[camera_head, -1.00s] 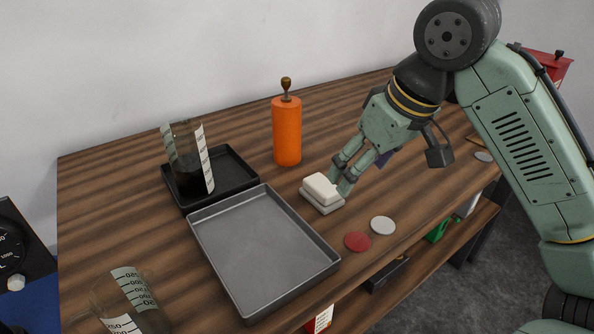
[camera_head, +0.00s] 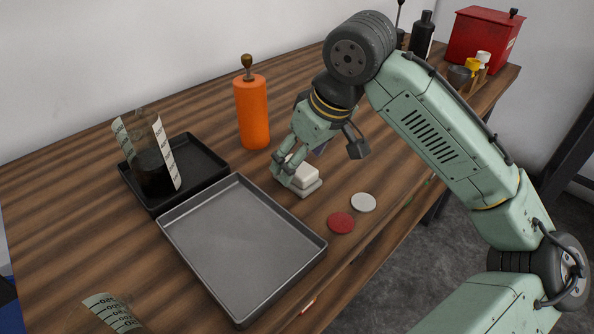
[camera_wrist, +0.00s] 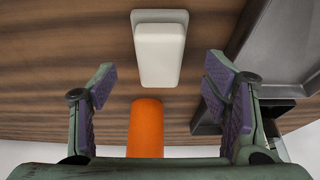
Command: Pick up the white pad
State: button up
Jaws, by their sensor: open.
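The white pad (camera_head: 302,172) is a rounded white block lying on a slightly wider pale grey base (camera_head: 307,190) on the wooden table. In the wrist view the white pad (camera_wrist: 159,52) lies ahead, centred between my fingers and just beyond their tips. My gripper (camera_head: 283,170) is open and empty, low at the far left side of the pad in the head view. The fingers partly cover the pad's left end there. I cannot tell whether a finger touches it.
An orange cylinder (camera_head: 251,112) stands close behind my gripper. A grey tray (camera_head: 240,240) lies left of the pad, with a black tray (camera_head: 206,169) holding a beaker (camera_head: 152,165) beyond. A red disc (camera_head: 341,223) and a white disc (camera_head: 363,202) lie in front.

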jog(key=shift+x, duration=1.75)
jog(key=c, duration=1.3)
jog(key=shift+o, duration=0.2)
jog(key=shift+r, duration=0.6)
notch_tip(320, 180, up, 2)
jog(key=shift+r+b, duration=0.1)
jog(key=shift+b, duration=0.2)
jog(key=s+a+b, duration=0.1)
jog(key=s, duration=0.4)
jog(key=s+a+r, duration=0.1)
jog(key=s+a, duration=0.1)
jog(key=s, duration=0.3)
jog(key=s+a+b, duration=0.1)
jog(key=s+a, duration=0.1)
jog(key=s, duration=0.3)
jog(key=shift+s+r+b, duration=0.2)
jog(key=shift+r+b, duration=0.05)
jog(key=shift+b, duration=0.05)
